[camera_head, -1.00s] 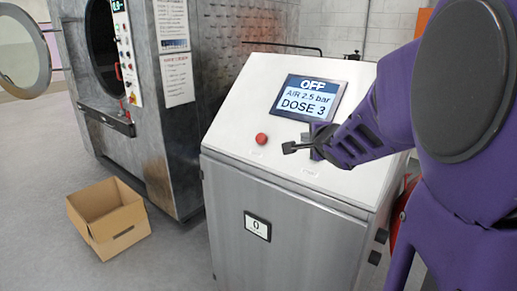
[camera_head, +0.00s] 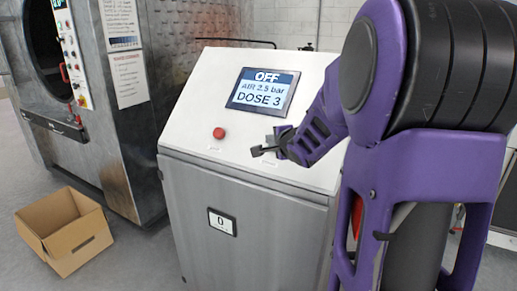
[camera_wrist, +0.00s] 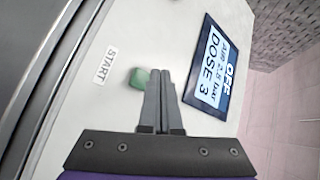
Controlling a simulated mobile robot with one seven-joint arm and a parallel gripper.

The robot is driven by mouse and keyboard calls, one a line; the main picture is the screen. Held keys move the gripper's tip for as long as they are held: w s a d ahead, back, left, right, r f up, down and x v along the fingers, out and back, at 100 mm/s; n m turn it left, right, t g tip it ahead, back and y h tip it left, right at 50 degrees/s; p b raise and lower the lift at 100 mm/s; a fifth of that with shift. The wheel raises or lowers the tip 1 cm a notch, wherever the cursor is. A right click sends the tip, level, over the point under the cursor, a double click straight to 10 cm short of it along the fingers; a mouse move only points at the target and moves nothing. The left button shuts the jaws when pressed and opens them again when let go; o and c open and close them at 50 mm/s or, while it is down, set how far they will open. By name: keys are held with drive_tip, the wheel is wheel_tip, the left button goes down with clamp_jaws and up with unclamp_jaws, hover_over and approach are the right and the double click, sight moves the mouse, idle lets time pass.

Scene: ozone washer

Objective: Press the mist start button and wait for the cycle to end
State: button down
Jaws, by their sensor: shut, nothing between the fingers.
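The white sloped control panel (camera_head: 180,130) tops a grey metal cabinet. Its screen (camera_head: 262,90) reads OFF, AIR 2.5 bar, DOSE 3; the screen also shows in the wrist view (camera_wrist: 212,68). A green button (camera_wrist: 138,78) sits near a START label (camera_wrist: 106,65) in the wrist view. In the head view the green button cannot be made out. A red button (camera_head: 219,133) is left of my gripper (camera_head: 258,151). My gripper is shut and empty over the panel; in the wrist view its fingertips (camera_wrist: 165,72) appear just beside the green button. Contact cannot be told.
A metal washer with a round opening (camera_head: 45,40) stands at the left. An open cardboard box (camera_head: 65,232) lies on the floor in front of it. A small plate reading 0 (camera_head: 222,222) is on the cabinet front. Grey floor is clear between box and cabinet.

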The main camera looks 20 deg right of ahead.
drive_tip(key=shift+w+d+f, duration=0.35)
drive_tip(key=shift+d+f, duration=0.1)
drive_tip(key=shift+f, duration=0.1)
idle(1.8)
drive_tip(key=shift+w+d+f, duration=0.2)
drive_tip(key=shift+f, duration=0.1)
drive_tip(key=shift+w+d+f+p, duration=0.2)
drive_tip(key=shift+d+f+p, duration=0.1)
drive_tip(key=shift+f+p, duration=0.1)
idle(0.8)
drive_tip(key=shift+r, duration=0.2)
drive_tip(key=shift+s+a+r, duration=0.4)
drive_tip(key=shift+a+r, duration=0.1)
drive_tip(key=shift+s+a+r, duration=0.55)
drive_tip(key=shift+a+r, duration=0.15)
drive_tip(key=shift+r, duration=0.2)
drive_tip(key=shift+s+a+r, duration=0.55)
drive_tip(key=shift+a+r, duration=0.15)
drive_tip(key=shift+r, duration=0.15)
